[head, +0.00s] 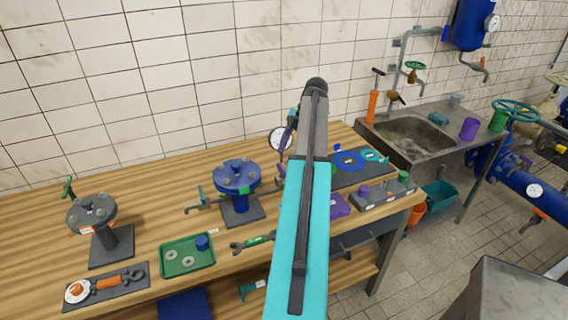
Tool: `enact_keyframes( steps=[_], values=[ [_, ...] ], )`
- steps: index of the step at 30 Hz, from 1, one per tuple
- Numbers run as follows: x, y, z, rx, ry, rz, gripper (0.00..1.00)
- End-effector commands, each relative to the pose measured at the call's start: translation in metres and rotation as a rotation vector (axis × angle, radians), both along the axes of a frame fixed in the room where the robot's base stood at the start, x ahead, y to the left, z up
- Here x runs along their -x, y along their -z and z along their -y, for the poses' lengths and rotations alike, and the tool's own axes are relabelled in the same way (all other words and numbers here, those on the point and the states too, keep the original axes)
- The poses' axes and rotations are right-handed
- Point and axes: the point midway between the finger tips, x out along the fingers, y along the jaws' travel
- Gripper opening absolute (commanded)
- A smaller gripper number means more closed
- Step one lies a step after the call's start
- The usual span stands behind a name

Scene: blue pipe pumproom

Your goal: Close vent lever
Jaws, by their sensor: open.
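A blue flanged vessel (237,180) stands on a dark plate on the wooden bench, left of my arm. My teal and dark grey arm link rises through the middle of the view. My gripper is hidden behind it.
A dark grey flanged stand (94,222) and a green tray (187,256) sit on the bench at left. A wrench (252,243) lies near the front edge. A grey block with coloured caps (383,192) is at right, before the sink (411,138). Bare wood shows at back left.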

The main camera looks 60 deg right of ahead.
Motion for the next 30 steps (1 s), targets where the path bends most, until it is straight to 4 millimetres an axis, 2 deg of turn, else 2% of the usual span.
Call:
enact_keyframes(
  steps=[13, 27, 30],
  values=[
    [-0.009, 0.04, -0.014, -0.001, 0.0, -0.001, 0.75],
    [-0.01, 0.047, -0.015, 0.0, 0.002, 0.0, 0.75],
    [-0.01, 0.047, -0.015, 0.0, 0.002, 0.0, 0.6]
  ],
)
